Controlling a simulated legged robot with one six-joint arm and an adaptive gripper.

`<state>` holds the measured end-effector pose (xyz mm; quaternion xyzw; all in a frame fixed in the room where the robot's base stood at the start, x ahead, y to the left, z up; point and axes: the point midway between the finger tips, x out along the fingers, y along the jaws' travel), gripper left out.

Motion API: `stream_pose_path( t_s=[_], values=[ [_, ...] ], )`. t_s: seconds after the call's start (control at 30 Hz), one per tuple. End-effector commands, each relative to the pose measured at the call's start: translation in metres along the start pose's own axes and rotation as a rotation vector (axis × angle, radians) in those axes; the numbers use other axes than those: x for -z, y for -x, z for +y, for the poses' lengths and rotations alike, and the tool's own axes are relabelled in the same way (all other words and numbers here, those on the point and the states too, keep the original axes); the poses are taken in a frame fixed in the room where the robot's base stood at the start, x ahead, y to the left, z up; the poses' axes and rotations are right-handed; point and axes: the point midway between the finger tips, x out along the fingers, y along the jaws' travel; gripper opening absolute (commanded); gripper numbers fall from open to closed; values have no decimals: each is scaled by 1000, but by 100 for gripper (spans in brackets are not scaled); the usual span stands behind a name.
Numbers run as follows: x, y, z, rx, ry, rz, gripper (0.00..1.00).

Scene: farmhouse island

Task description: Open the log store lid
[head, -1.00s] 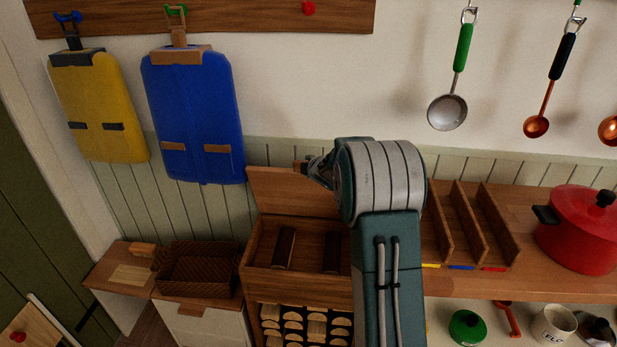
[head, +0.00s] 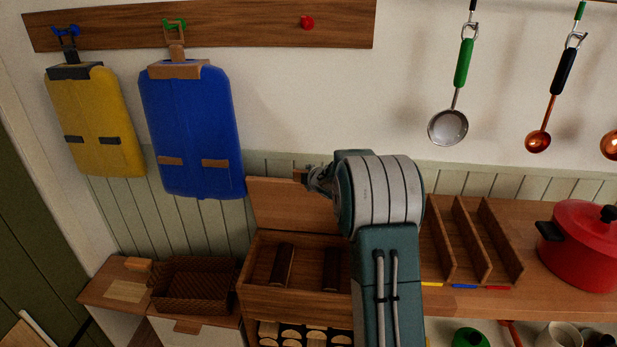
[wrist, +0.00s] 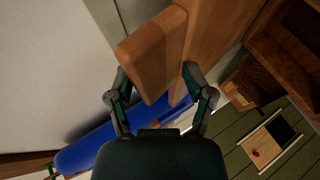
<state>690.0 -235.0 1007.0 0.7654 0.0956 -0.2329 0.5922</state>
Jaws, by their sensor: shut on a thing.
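The log store (head: 300,303) is a wooden box with an open top and cut logs stacked in its lower front. Its wooden lid (head: 280,205) stands upright at the back, near the wall panelling, and the inside is exposed. Two dark-ended logs (head: 283,265) lie in the top compartment. My gripper (head: 318,178) is at the lid's upper right edge, partly hidden by my arm. In the wrist view, my gripper's fingers (wrist: 155,78) are on either side of a wooden handle block (wrist: 145,50) that projects from the lid (wrist: 212,35).
A wicker basket (head: 190,287) sits on the counter left of the store. Blue (head: 193,130) and yellow (head: 95,120) bags hang on the wall. Wooden dividers (head: 470,240) and a red pot (head: 583,250) stand to the right. Ladles (head: 448,126) hang above.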

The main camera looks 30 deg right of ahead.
Motion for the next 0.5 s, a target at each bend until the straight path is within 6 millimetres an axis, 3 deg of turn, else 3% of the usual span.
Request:
stream_pose_path(
  t_s=[0.27,0.5],
  values=[
    [-2,5,-2,4,-3,-4,54],
    [-1,44,1,-2,-2,-2,54]
  ],
)
